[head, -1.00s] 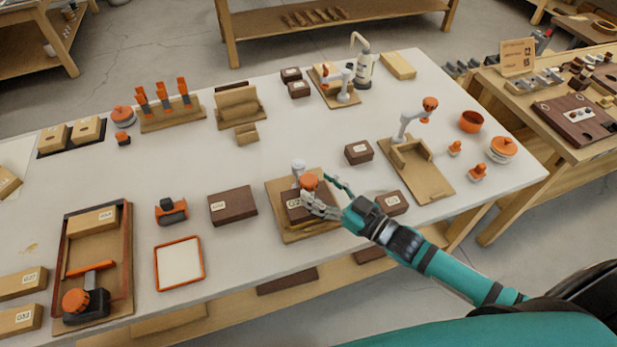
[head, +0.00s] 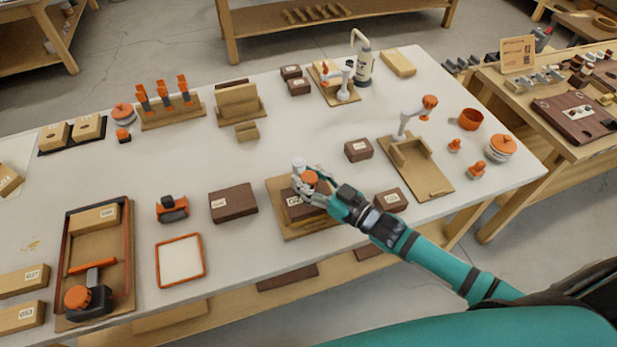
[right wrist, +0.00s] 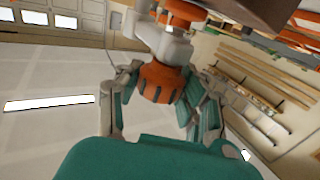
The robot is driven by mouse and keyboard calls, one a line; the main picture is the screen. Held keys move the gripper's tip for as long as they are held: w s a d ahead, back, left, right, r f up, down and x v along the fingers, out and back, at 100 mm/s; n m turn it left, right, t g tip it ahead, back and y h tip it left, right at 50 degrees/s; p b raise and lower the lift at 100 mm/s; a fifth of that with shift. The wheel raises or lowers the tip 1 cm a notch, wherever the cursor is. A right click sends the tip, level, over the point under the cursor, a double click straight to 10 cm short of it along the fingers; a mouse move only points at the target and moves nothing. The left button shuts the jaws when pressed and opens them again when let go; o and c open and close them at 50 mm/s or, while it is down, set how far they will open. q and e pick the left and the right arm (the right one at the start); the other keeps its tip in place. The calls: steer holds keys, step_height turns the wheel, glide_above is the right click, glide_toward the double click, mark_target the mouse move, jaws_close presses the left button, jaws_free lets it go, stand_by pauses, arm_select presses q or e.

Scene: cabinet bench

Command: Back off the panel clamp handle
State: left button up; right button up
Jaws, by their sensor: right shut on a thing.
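The panel clamp, with a white arm and an orange knob-like handle (head: 310,178), stands on a tan wooden base (head: 285,230) in the middle of the bench. A dark brown block (head: 300,207) with a white label lies on this base under the clamp. My right gripper (head: 309,187) is at the handle. In the right wrist view the orange handle (right wrist: 158,82) sits between the two fingers, and the gripper (right wrist: 155,100) is shut on it. The white clamp arm (right wrist: 158,38) shows behind it. My left gripper is not in view.
Dark blocks lie close by, one at left (head: 233,203) and one at right (head: 392,200) beside my forearm. A second clamp fixture (head: 420,165) stands to the right. An orange-rimmed tray (head: 180,261) lies front left.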

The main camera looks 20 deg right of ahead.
steer(key=shift+c, duration=0.9)
steer(key=shift+n+g+y+b, duration=0.45)
steer(key=shift+n+g+y, duration=0.2)
steer(key=shift+y, duration=0.25)
steer(key=o, duration=1.2)
steer(key=v, duration=1.2)
steer(key=shift+a, duration=0.1)
